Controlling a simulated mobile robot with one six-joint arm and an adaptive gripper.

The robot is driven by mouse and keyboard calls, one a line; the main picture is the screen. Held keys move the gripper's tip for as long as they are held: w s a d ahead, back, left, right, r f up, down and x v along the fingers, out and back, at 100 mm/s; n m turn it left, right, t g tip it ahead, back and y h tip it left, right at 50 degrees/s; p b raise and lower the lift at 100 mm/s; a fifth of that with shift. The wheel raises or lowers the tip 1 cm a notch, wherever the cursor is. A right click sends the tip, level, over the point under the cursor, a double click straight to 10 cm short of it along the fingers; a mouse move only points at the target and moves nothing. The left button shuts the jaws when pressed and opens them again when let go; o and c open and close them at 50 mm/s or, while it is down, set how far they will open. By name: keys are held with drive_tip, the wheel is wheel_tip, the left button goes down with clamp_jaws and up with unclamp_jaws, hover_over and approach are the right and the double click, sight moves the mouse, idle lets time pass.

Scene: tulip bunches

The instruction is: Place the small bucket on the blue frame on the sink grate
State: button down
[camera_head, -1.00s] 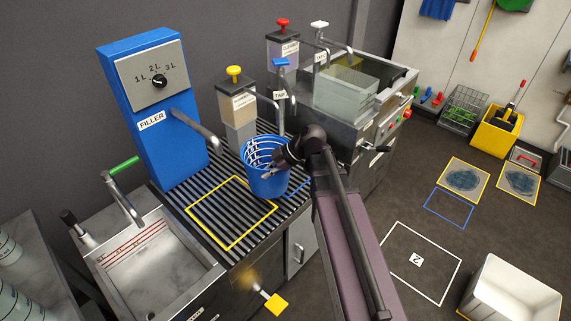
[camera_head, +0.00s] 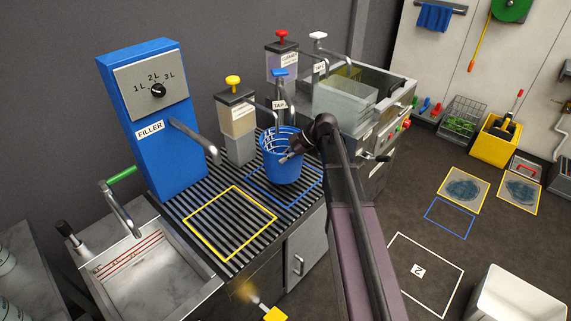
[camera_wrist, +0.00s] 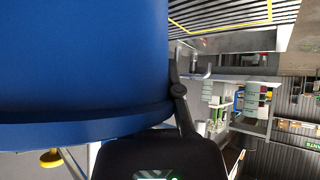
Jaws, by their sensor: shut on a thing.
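The small blue bucket (camera_head: 282,166) is upright over the blue frame (camera_head: 305,195) on the slatted sink grate (camera_head: 176,208). In the head view its base appears inside the frame, towards the back. The bucket hides the rear part of the frame. I cannot tell whether its base touches the grate. My gripper (camera_head: 289,156) is shut on the bucket's right side near the rim. In the wrist view the blue bucket wall (camera_wrist: 80,60) fills the left, with a dark finger (camera_wrist: 179,95) against it.
A yellow frame (camera_head: 206,242) on the grate is empty. The blue filler (camera_head: 150,120) stands behind left, and dispensers (camera_head: 237,125) and a tap (camera_head: 280,100) stand close behind the bucket. A sink basin (camera_head: 150,280) is at the left.

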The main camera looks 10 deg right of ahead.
sight(276, 170)
drive_tip(key=shift+w+d, duration=0.1)
drive_tip(key=shift+w, duration=0.05)
drive_tip(key=shift+w+d, duration=0.15)
drive_tip(key=shift+w, duration=0.05)
drive_tip(key=shift+w+d+f+b, duration=0.15)
drive_tip(key=shift+f+b, duration=0.35)
drive_tip(key=shift+w+d+f+b, duration=0.1)
drive_tip(key=shift+f+b, duration=1.25)
drive_tip(key=shift+f, duration=0.15)
drive_tip(key=c, duration=0.8)
unclamp_jaws()
drive_tip(key=shift+r, duration=0.2)
drive_tip(key=shift+d+r+p, duration=0.3)
drive_tip(key=shift+r+p, duration=0.1)
drive_tip(key=shift+p, duration=0.05)
drive_tip(key=p+v, duration=0.7)
drive_tip(key=v, duration=0.4)
drive_tip(key=shift+p, duration=0.3)
